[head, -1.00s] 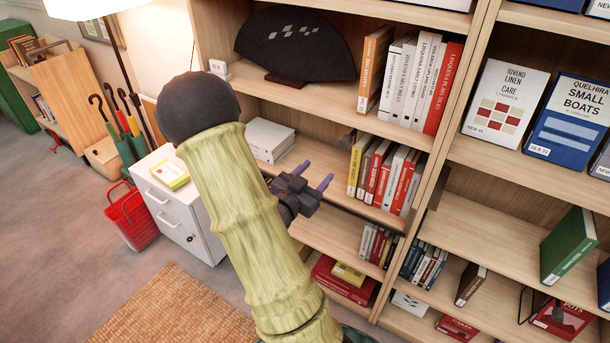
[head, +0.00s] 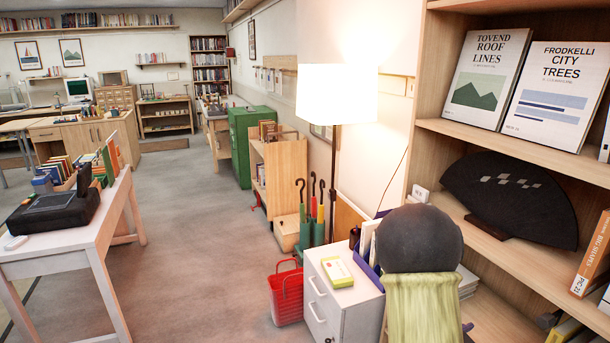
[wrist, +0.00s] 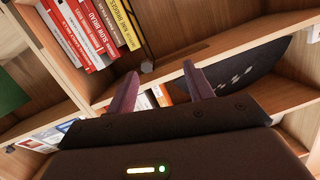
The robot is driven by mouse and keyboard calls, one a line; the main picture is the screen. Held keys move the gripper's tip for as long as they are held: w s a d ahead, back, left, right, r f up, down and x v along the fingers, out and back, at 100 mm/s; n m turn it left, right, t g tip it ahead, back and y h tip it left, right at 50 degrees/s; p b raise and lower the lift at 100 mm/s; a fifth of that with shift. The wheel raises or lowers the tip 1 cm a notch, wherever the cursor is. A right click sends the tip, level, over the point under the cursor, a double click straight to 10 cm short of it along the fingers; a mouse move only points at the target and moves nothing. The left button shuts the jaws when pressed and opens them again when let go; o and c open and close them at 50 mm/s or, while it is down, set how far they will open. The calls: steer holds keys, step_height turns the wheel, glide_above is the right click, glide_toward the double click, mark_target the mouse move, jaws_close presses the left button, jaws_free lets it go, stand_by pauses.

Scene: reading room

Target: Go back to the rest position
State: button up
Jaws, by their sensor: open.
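My gripper (wrist: 162,92) shows in the wrist view with its two purple fingers apart and nothing between them. It points toward a wooden bookshelf (wrist: 200,60), and the picture is tilted there. In the head view only a part of my arm shows at the lower right, in front of the bookshelf (head: 422,90); the gripper itself is out of that view. A dark fan (head: 510,200) stands on a shelf, and it also shows in the wrist view (wrist: 245,72) beyond the right finger. Red, white and yellow books (wrist: 88,30) stand at the upper left of the wrist view.
A white drawer cabinet (head: 345,305) with a yellow box (head: 337,271) stands beside my arm. A red basket (head: 286,295) and an umbrella stand (head: 313,232) are left of it. A table (head: 75,240) stands at the left. The grey floor (head: 205,230) between is clear.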

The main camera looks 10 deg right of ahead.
steer(key=w+a+r+n+t+y+p, duration=0.1)
steer(key=w+a+n+y+p, duration=0.2)
steer(key=a+y, duration=0.45)
steer(key=w+a+r+n+t+y+p, duration=0.15)
steer(key=a+n+y, duration=0.3)
steer(key=a, duration=0.65)
steer(key=s+a+r+n+g+y+p, duration=0.3)
steer(key=s+a+r+n+g, duration=0.1)
steer(key=s+a+n, duration=0.4)
steer(key=shift+s+a+r+n+g, duration=0.35)
steer(key=shift+s+a+g, duration=0.2)
steer(key=shift+s+a, duration=0.15)
steer(key=shift+w, duration=0.1)
steer(key=shift+d, duration=0.15)
